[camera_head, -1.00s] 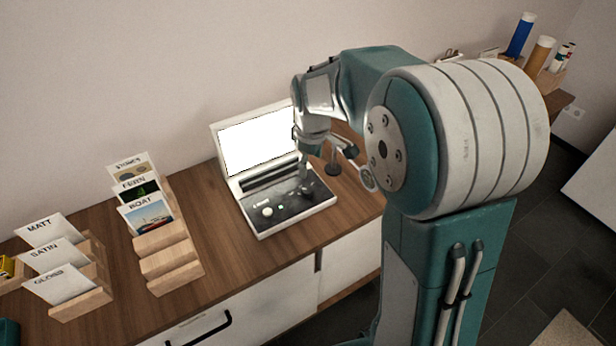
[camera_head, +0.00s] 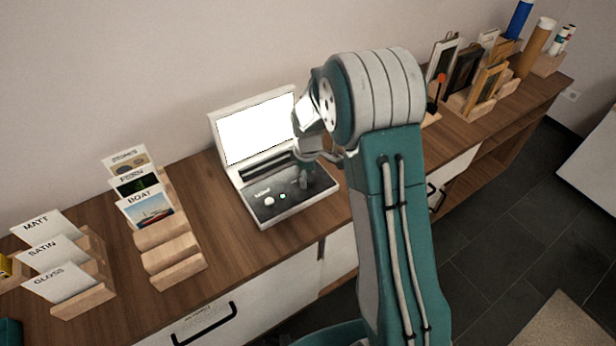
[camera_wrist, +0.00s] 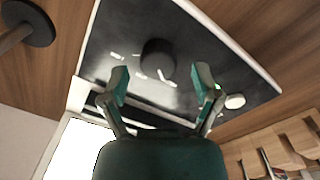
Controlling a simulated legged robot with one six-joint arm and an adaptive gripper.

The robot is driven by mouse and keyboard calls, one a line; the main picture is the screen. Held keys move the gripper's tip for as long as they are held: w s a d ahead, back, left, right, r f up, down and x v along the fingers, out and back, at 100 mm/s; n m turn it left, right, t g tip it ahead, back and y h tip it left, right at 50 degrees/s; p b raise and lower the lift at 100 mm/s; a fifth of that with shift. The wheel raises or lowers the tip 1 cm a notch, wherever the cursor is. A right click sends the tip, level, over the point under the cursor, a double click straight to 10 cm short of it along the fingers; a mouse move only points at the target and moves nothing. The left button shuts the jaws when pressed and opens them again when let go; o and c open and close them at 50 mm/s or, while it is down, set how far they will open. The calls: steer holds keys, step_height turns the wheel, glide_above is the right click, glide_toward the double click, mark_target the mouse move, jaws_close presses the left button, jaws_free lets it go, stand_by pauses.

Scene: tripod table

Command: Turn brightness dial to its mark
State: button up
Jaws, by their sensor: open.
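A white device with a bright screen (camera_head: 256,130) and a dark control panel (camera_head: 262,211) stands on the wooden counter. The round black dial (camera_wrist: 158,58) shows in the wrist view, with white marks on the panel around it. My gripper (camera_wrist: 163,80) is open and empty. Its two fingers point toward the dial, one on each side in the picture, and no contact is visible. In the head view my gripper (camera_head: 304,180) is over the panel's right part, and I cannot make out the dial there. A white knob (camera_head: 269,202) and a green light (camera_head: 283,196) sit left of my gripper.
Wooden racks with picture cards (camera_head: 150,212) and labelled cards (camera_head: 62,282) stand left of the device. Framed items in a rack (camera_head: 485,88) stand at the right. A dark disc with a rod (camera_wrist: 28,24) shows beside the panel in the wrist view. Bare counter lies around the device.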

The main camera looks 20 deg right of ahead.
steer(key=shift+f, duration=0.6)
steer(key=shift+d, duration=0.2)
jaws_close()
